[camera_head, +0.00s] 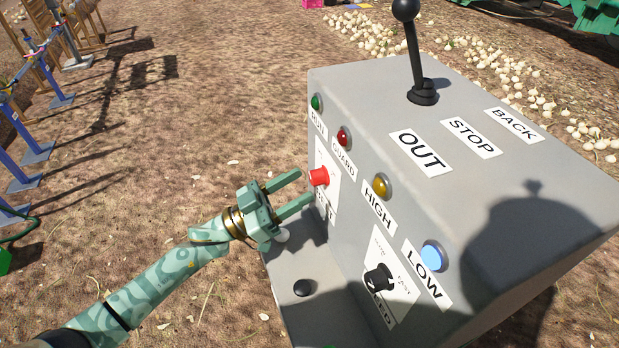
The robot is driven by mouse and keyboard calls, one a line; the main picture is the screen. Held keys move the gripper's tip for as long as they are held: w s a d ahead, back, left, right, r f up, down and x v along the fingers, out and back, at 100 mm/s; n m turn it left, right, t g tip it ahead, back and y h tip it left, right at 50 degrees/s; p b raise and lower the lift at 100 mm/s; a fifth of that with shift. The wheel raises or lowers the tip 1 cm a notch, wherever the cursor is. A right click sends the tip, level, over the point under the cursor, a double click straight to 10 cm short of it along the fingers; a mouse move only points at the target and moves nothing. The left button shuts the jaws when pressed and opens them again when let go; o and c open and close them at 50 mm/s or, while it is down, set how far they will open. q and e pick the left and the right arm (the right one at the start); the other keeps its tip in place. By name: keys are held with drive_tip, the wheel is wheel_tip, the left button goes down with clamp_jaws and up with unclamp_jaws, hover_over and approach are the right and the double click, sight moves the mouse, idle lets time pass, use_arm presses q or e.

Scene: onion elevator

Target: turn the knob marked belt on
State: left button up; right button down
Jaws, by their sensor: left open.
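A grey control box (473,115) fills the right side of the view. A red knob (319,176) sticks out of its left face on a white label plate. My gripper partly covers the label's word; only its end, seemingly a T, shows clearly. My left gripper (306,184) is open, its two fingers pointing at the red knob. The fingertips are close to the knob, and I cannot tell whether they touch it. Nothing shows between the fingers. My right gripper is out of view.
Green, red, yellow and blue lamps line the box's edge, labelled RUN, GUARD, HIGH and LOW. A black knob (378,278) sits lower, on a plate ending in "ED". A black lever (413,50) stands on top. A grey base plate (330,315) juts out below. Onions (470,65) lie behind.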

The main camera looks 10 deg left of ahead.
sight(311, 180)
use_arm(q)
drive_tip(key=shift+x, duration=1.85)
drive_tip(key=shift+c, duration=0.3)
drive_tip(key=c, duration=0.9)
drive_tip(key=shift+f, duration=0.1)
